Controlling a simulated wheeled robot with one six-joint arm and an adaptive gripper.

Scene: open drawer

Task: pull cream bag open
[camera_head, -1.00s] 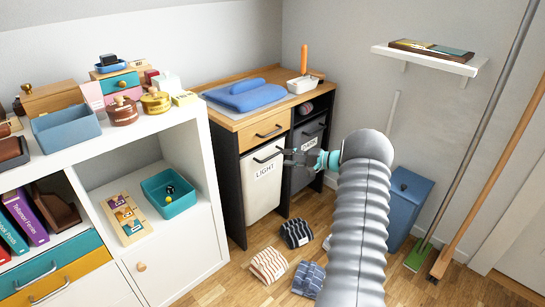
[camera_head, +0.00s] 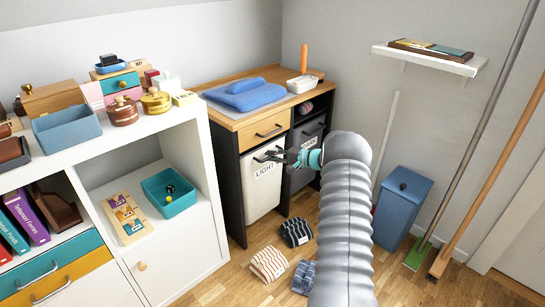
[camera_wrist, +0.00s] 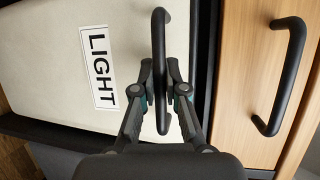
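The cream bag (camera_head: 262,190) is a cream-fronted pull-out bin marked LIGHT, under the wooden counter. It also fills the left of the wrist view (camera_wrist: 50,60). Its front looks flush with the cabinet. A black bar handle (camera_wrist: 161,40) is fixed near its top edge. My gripper (camera_wrist: 160,75) is at this handle, with one dark finger on each side of the bar. The fingers are partly closed, and narrow gaps seem to show between them and the bar. In the head view my gripper (camera_head: 282,156) covers part of the handle.
A wooden drawer (camera_wrist: 245,80) with its own black handle (camera_wrist: 291,75) sits just above the bag. A dark bag (camera_head: 306,152) stands right of it. Folded striped cloths (camera_head: 269,264) lie on the floor in front. A blue bin (camera_head: 400,205) stands at the right.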

